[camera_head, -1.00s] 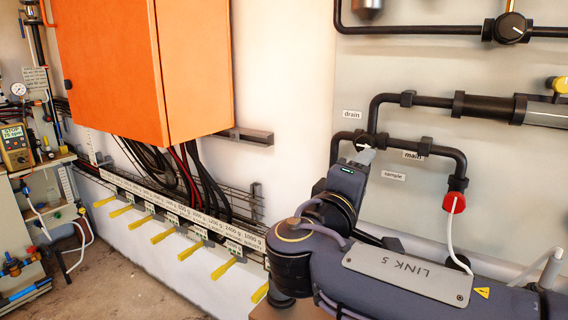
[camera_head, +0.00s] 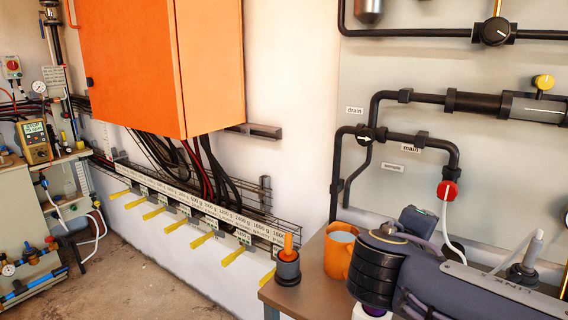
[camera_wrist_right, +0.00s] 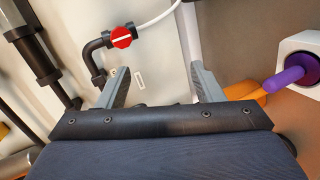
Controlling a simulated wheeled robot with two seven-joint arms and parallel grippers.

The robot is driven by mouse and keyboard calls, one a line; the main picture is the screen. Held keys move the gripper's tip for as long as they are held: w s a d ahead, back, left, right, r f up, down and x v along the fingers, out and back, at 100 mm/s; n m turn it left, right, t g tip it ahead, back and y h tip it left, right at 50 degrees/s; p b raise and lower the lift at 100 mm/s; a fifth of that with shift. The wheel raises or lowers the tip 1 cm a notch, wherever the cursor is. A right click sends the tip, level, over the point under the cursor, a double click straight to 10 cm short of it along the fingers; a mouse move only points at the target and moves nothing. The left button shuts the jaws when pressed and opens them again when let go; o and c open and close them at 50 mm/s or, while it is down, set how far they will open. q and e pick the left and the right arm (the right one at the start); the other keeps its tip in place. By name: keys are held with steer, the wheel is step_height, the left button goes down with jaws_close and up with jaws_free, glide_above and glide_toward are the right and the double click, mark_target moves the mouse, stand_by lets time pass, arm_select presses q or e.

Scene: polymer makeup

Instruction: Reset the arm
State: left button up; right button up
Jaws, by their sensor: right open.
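My right arm (camera_head: 440,275) comes in from the lower right of the head view, over the right side of a brown table. Its gripper is hidden behind the arm there. In the right wrist view my right gripper (camera_wrist_right: 160,84) is open, its two grey fingers wide apart with nothing between them. It points toward the pipe wall. My left arm and gripper are in neither view.
An orange mug (camera_head: 338,252) and a dark pot with an orange handle (camera_head: 288,262) stand on the brown table (camera_head: 312,290). The pipe wall carries a red valve (camera_head: 447,190). A white holder with a purple-handled tool (camera_wrist_right: 290,80) is near the gripper. An orange cabinet (camera_head: 150,65) hangs left.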

steer(key=s+d+f+m+g+y, duration=0.1)
steer(key=s+d+f+g, duration=0.1)
steer(key=s+f, duration=0.2)
steer(key=s+d+f+m+g+y, duration=0.1)
steer(key=s+f+y, duration=0.1)
steer(key=s+f, duration=0.2)
steer(key=s+d+f+m+g+y, duration=0.1)
steer(key=s+d+f+g+y, duration=0.1)
steer(key=s+f, duration=0.2)
steer(key=shift+s+d+f+m+g, duration=0.15)
steer(key=shift+f, duration=0.55)
steer(key=shift+s+d+f+m+g, duration=0.15)
steer(key=shift+f, duration=0.5)
steer(key=s+a+f+m+y, duration=0.6)
steer(key=s+a+y, duration=0.2)
steer(key=s, duration=0.2)
step_height(320, 180, up, 12)
steer(key=p, duration=1.2)
steer(key=shift+r+p, duration=0.2)
steer(key=shift+p, duration=0.1)
steer(key=shift+w, duration=0.1)
